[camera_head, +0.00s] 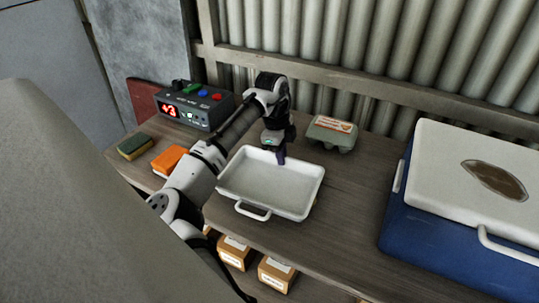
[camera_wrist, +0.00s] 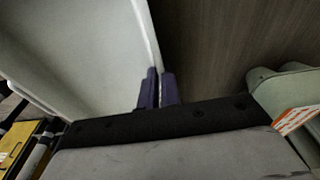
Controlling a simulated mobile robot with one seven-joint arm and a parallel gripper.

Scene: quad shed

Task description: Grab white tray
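The white tray (camera_head: 268,185) is a shallow rectangular dish with a handle at its front edge, and it is empty. It lies at the bench's front edge; I cannot tell whether it is raised slightly. My gripper (camera_head: 281,157) points down at the tray's far rim. In the wrist view, the two dark purple fingers of my gripper (camera_wrist: 158,92) are close together, one on each side of the rim of the white tray (camera_wrist: 90,50). They look shut on that rim. The fingers' lower tips are partly hidden by the tray wall in the head view.
An egg carton (camera_head: 332,133) stands just right of my gripper. A large blue cooler (camera_head: 440,235) with a white lid fills the right. A control box (camera_head: 194,106), an orange sponge (camera_head: 169,160) and a green-topped sponge (camera_head: 135,146) lie left. Small boxes (camera_head: 276,273) sit below the bench top.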

